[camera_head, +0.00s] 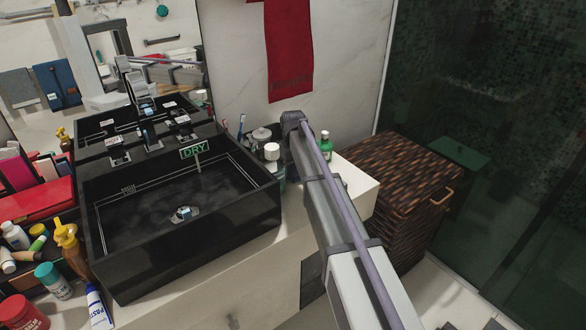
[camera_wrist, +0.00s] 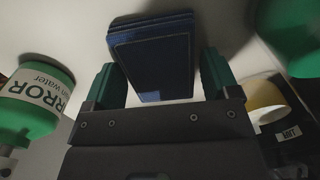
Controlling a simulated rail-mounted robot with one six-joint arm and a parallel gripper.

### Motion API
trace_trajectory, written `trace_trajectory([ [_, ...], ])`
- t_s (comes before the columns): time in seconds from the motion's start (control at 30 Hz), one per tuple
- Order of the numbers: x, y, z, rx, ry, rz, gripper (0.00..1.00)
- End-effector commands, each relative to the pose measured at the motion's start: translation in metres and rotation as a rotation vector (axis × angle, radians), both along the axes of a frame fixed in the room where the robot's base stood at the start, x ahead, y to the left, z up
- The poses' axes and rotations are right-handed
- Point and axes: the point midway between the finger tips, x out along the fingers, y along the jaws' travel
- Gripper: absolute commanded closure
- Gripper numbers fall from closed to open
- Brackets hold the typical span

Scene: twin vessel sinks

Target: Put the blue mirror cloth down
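The blue mirror cloth (camera_wrist: 155,65) is a dark blue folded stack with a lighter outline on its broad face. In the wrist view it lies between the two green fingers of my gripper (camera_wrist: 160,80). The fingers stand wide apart on either side of it; a narrow gap shows at the right finger, and contact at the left cannot be judged. A pale surface shows around the cloth. In the head view my arm hides the gripper and the cloth.
A green-and-white labelled bottle (camera_wrist: 30,105) stands left of the gripper in the wrist view. The black sink (camera_head: 180,215) and a mouthwash-like bottle (camera_head: 272,165) are left of my arm; a green bottle (camera_head: 325,145) and a wicker hamper (camera_head: 405,195) are right. Bottles crowd the left counter.

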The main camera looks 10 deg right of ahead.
Motion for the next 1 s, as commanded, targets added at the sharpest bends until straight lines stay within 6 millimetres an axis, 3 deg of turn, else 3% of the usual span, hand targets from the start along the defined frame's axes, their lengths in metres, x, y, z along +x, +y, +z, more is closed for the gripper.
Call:
trace_trajectory([
  [0.17,0.000,0.000,0.000,0.000,0.000,0.000,0.03],
  [0.47,0.000,0.000,-0.001,0.000,0.000,0.000,0.03],
  [0.83,0.004,0.002,0.085,0.000,0.000,0.000,0.03],
  [1.0,0.004,0.002,0.108,0.000,0.000,0.000,0.03],
])
